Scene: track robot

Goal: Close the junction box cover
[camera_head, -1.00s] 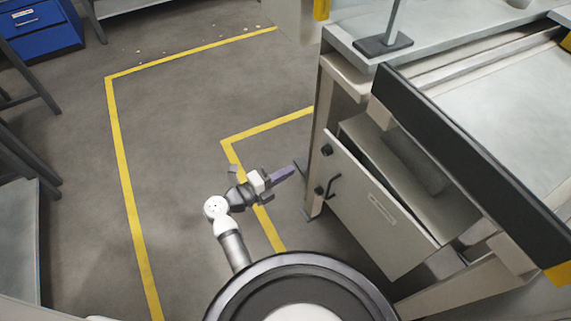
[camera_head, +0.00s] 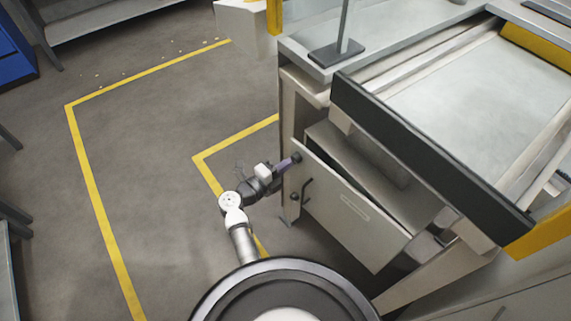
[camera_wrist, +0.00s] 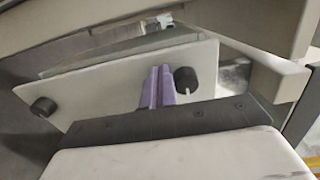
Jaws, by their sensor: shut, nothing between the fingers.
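The junction box cover (camera_head: 345,222) is a pale flat panel with a dark handle (camera_head: 306,190), a small label and two dark round knobs. It stands ajar at an angle in front of the grey box (camera_head: 350,152) under the workbench, with a gap between them. My gripper (camera_head: 290,161) is shut, its purple fingers pointing at the cover's upper left corner by the upper knob. In the wrist view the fingers (camera_wrist: 158,86) lie together in front of the cover (camera_wrist: 105,88), left of one knob (camera_wrist: 185,80). I cannot tell whether they touch the cover.
A workbench frame with a dark front rail (camera_head: 440,165) overhangs the box. Its pale left leg (camera_head: 288,125) stands right behind my gripper. A blue cabinet (camera_head: 14,55) is at the far left.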

